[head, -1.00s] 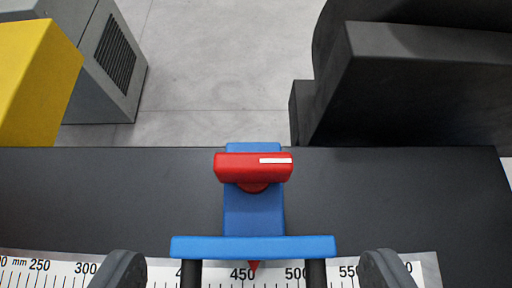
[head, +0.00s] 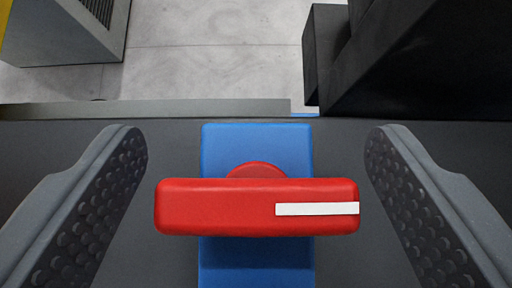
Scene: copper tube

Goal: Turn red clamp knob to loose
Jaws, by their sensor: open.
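The red clamp knob (head: 220,207) is a bar lying crosswise, left to right, in the head view. A white stripe (head: 317,209) marks its right half. It sits on a blue clamp block (head: 257,150), with a round red hub showing just behind the bar. My gripper (head: 256,180) is open, with one dark dimpled finger on each side of the knob. There is a visible gap between each finger and the knob's ends, and nothing is held.
The dark bench surface (head: 175,140) surrounds the block. A large black machine part (head: 430,70) stands at the upper right. A grey vented box (head: 65,35) stands at the upper left, with a sliver of yellow beside it. Grey floor shows between them.

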